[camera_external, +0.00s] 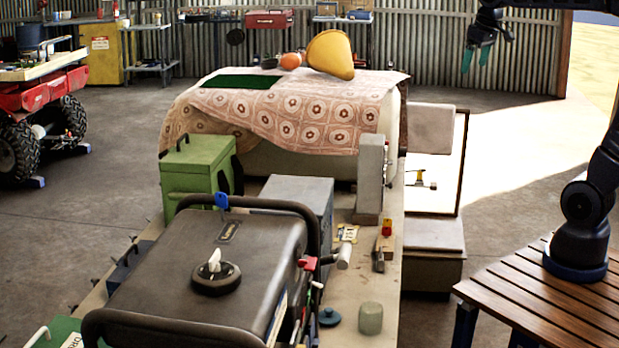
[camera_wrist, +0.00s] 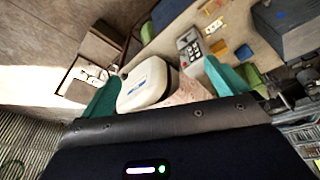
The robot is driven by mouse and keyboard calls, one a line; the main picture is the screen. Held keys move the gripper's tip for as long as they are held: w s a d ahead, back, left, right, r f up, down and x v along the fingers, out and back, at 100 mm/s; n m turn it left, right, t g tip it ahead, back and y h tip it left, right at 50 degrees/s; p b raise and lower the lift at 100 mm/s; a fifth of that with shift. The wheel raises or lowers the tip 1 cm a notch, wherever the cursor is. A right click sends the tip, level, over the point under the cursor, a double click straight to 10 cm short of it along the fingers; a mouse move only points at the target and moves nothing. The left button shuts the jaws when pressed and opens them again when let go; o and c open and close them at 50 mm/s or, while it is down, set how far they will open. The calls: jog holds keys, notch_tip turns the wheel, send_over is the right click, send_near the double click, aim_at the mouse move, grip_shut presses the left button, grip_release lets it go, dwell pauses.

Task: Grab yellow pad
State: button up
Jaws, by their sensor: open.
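The yellow pad (camera_external: 331,54) is a thick, rounded wedge shape. It rests tilted on the cloth-covered tank, near the back edge, with an orange round thing touching or close to its left side. My gripper (camera_external: 476,57) hangs in the air at the upper right of the external view, well to the right of the pad and apart from it. Its teal fingers point down and are spread, with nothing held. In the wrist view my gripper (camera_wrist: 164,74) is also open. The pad cannot be made out there.
The patterned cloth (camera_external: 310,115) drapes over the tank, with a dark green sheet (camera_external: 242,81) on it. The orange round thing (camera_external: 290,61) sits beside the pad. A green box (camera_external: 196,166) and a grey upright block (camera_external: 370,175) stand in front. The air between gripper and pad looks clear.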

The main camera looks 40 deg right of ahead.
jog(key=w+a+f+n+g, duration=0.25)
jog(key=w+a+n, duration=0.25)
jog(key=w+a, duration=1.9)
jog(key=w+a+f+n, duration=0.1)
jog(key=w+a+f, duration=0.2)
jog(key=a, duration=0.3)
jog(key=w+a+f, duration=0.3)
jog(key=a, duration=0.2)
jog(key=shift+g, duration=0.35)
jog(key=f, duration=3.3)
jog(key=shift+s+f, duration=0.15)
jog(key=shift+s, duration=0.1)
jog(key=shift+w+a+f, duration=0.1)
jog(key=shift+w+f, duration=0.05)
jog(key=shift+f, duration=1.35)
jog(key=shift+w+f, duration=0.1)
jog(key=shift+f, duration=1.4)
jog(key=c, duration=1)
jog(key=shift+c, duration=0.2)
jog(key=shift+r, duration=0.15)
